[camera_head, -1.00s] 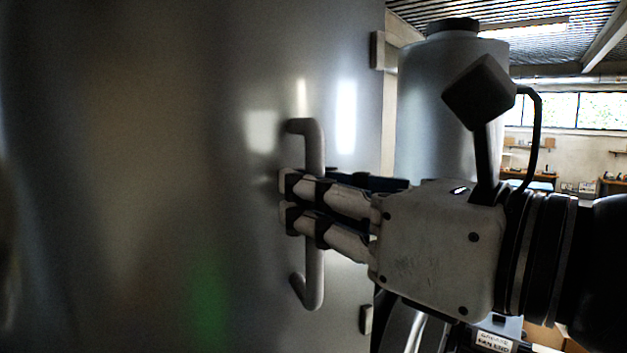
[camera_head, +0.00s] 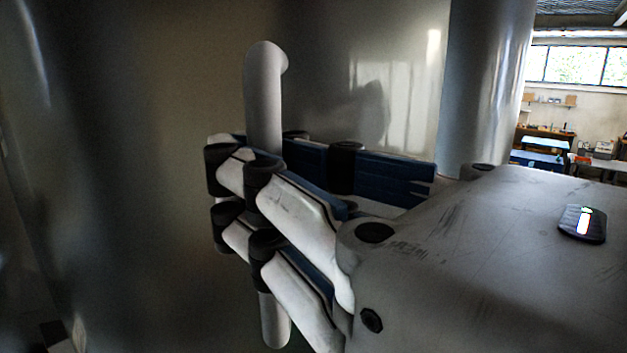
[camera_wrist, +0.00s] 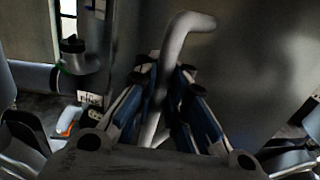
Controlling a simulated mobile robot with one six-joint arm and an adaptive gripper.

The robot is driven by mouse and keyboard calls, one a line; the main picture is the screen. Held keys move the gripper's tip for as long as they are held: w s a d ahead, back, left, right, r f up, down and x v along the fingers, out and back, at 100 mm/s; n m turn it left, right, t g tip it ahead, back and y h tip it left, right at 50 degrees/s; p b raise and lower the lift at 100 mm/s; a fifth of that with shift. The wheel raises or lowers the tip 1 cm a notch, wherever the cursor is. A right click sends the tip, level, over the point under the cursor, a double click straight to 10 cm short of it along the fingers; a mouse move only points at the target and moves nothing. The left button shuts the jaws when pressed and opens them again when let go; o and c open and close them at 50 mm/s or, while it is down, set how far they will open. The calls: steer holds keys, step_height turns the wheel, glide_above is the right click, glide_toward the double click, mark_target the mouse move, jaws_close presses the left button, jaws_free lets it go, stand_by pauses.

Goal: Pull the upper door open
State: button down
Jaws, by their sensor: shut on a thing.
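The door (camera_head: 130,180) is a smooth grey metal panel that fills the left of the head view. It also shows behind the handle in the wrist view (camera_wrist: 255,65). Its pale bar handle (camera_head: 263,90) stands upright, with its bent upper end in clear view; in the wrist view the handle (camera_wrist: 178,38) runs between the fingers. My gripper (camera_head: 255,175) is shut around the bar, with fingers on both sides of it. In the wrist view my gripper (camera_wrist: 165,78) straddles the handle. The fingers hide the bar's middle. I cannot tell how far the door stands open.
A tall grey cylinder (camera_head: 487,85) stands to the right, behind my gripper. Far right are work tables (camera_head: 545,157) and a window (camera_head: 585,65).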

steer(key=shift+f, duration=0.1)
steer(key=c, duration=2.1)
jaws_free()
steer(key=shift+d, duration=0.15)
steer(key=o, duration=0.3)
steer(key=shift+s+d, duration=0.3)
steer(key=shift+d, duration=0.05)
steer(key=shift+o, duration=1)
steer(key=shift+w+a, duration=0.15)
steer(key=shift+a, duration=0.15)
steer(key=shift+d, duration=0.15)
